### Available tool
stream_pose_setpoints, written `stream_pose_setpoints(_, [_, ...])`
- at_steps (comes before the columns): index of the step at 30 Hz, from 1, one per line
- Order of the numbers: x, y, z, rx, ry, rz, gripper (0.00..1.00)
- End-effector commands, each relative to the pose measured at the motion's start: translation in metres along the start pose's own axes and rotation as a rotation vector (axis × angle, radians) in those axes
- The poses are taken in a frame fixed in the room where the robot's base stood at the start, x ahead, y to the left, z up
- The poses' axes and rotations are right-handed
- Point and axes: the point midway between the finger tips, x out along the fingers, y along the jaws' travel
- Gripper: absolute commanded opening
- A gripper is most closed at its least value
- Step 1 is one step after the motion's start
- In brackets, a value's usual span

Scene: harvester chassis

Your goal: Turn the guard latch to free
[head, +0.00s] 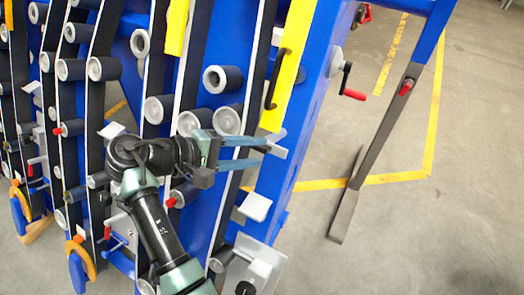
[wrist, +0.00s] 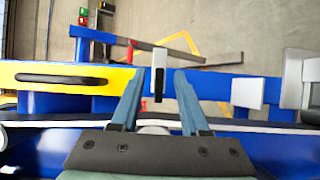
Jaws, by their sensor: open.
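The guard latch, a small pale grey bar (wrist: 159,58), stands upright in the wrist view across the blue beam, just past the end of the yellow guard (wrist: 60,77); its lower part looks dark. In the head view the latch (head: 278,151) shows at the lower end of the yellow guard (head: 292,65), which has a black handle. My gripper (head: 264,150) is open, its two blue-grey fingers pointing at the latch. In the wrist view my gripper (wrist: 160,76) has one fingertip on each side of the latch, with gaps. Contact cannot be told.
A red-handled crank (head: 350,85) sticks out right of the blue frame. A grey bar with a red grip (head: 405,87) slopes to the floor. Rollers (head: 222,79) and belts lie left. Another pale bracket (wrist: 247,92) sits right of the latch. The floor at right is mostly clear.

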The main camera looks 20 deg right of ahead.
Motion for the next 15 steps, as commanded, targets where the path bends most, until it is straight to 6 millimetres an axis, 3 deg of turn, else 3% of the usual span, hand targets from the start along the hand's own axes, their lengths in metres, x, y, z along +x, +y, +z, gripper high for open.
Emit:
stream_pose_setpoints(9, [-0.072, -0.001, -0.002, 0.002, 0.005, 0.0, 0.45])
stream_pose_setpoints(15, [-0.094, 0.0, 0.0, 0.0, 0.002, 0.0, 0.45])
